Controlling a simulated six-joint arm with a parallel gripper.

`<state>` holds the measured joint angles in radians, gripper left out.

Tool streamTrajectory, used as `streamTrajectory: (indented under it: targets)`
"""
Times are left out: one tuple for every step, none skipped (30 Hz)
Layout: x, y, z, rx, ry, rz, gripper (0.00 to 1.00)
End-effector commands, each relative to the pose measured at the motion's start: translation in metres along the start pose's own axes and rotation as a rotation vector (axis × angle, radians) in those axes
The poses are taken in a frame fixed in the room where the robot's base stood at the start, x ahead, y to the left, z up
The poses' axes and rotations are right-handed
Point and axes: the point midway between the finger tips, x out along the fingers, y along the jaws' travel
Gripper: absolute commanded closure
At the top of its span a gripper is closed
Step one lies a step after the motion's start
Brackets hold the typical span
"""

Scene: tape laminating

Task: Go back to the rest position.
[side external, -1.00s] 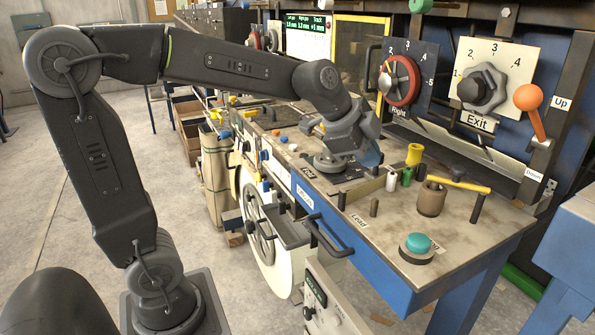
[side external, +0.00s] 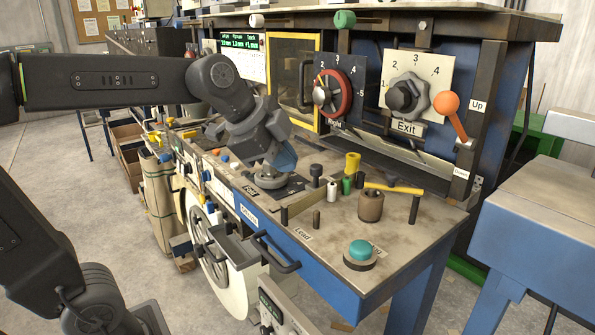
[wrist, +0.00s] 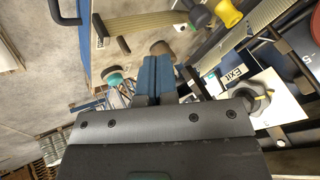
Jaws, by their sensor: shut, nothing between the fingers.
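My gripper (side external: 283,162) is in the side external view, pointing down over the left part of the worn bench top. Its blue fingers are just right of and above a black round-based lever (side external: 268,179), which they partly overlap in the picture; whether they touch it I cannot tell. In the wrist view the two blue fingers (wrist: 157,68) lie together, shut and empty. A brown wooden pot (wrist: 161,48) shows beyond their tips, and it stands on the bench in the side external view (side external: 371,206).
Around the gripper are a yellow spool (side external: 352,163), small pegs, a teal button (side external: 360,250) and a yellow-handled lever (side external: 395,188). Behind rises a panel with a red dial (side external: 338,92), a grey Exit dial (side external: 408,97) and an orange lever (side external: 449,103). Free space lies above the bench.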

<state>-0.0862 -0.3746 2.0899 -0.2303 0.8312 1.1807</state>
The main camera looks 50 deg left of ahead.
Motion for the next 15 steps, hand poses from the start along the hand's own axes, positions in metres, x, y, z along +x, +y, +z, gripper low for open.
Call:
streamTrajectory:
  targets:
    - [-0.013,-0.001,0.0,0.0,0.002,-0.006,1.0]
    - [-0.018,-0.001,0.0,-0.001,0.002,-0.006,1.0]
    - [-0.025,-0.001,0.0,-0.001,0.001,-0.004,1.0]
    - [-0.03,-0.001,0.0,-0.001,0.001,-0.005,1.0]
    - [-0.034,0.0,0.0,-0.001,0.0,-0.004,1.0]
    - [-0.039,-0.001,0.0,-0.001,0.0,-0.003,1.0]
    - [-0.043,0.0,0.0,0.0,0.0,-0.002,1.0]
    - [-0.046,0.0,0.0,0.0,0.0,-0.002,1.0]
    - [-0.049,0.0,0.0,0.0,-0.001,-0.001,1.0]
    - [-0.05,0.0,0.0,0.0,-0.001,0.0,1.0]
    - [-0.052,0.0,0.0,0.0,-0.001,0.0,1.0]
    - [-0.053,0.0,0.0,0.0,-0.001,0.0,1.0]
    - [-0.054,0.0,0.001,0.0,-0.001,0.0,1.0]
    - [-0.054,0.0,0.001,0.0,-0.001,0.0,1.0]
    - [-0.054,0.001,0.001,-0.005,-0.002,0.001,1.0]
